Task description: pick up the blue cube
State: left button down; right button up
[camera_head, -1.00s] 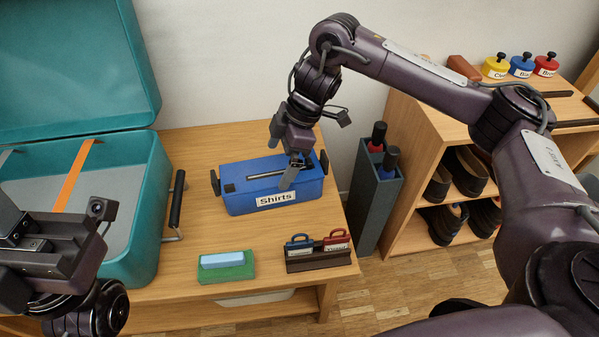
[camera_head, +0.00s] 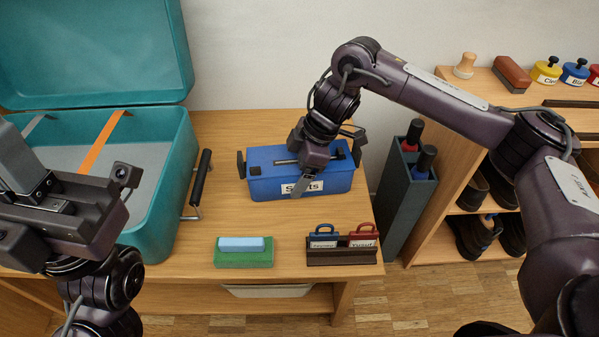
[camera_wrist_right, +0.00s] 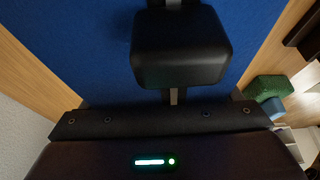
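No plain blue cube shows. A blue box (camera_head: 270,183) labelled "Shirts", with a dark handle at each end, stands on the wooden table. A light blue block (camera_head: 241,243) lies on a green block (camera_head: 243,259) near the front edge. My right gripper (camera_head: 299,188) points down at the blue box, and a grey finger partly covers its label. In the right wrist view the blue surface (camera_wrist_right: 110,50) fills much of the picture behind a dark block; finger spacing and contact are unclear. My left gripper (camera_head: 40,190) is at the left, over the teal case, apart from the box.
The open teal case (camera_head: 160,215) fills the table's left. A dark rack (camera_head: 341,256) with blue and red handled tags stands front right. A tall grey holder (camera_head: 403,205) and a shoe shelf (camera_head: 450,175) are on the right. Bare table lies around the box.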

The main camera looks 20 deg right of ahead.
jog(key=c, duration=0.6)
jog(key=shift+r, duration=0.15)
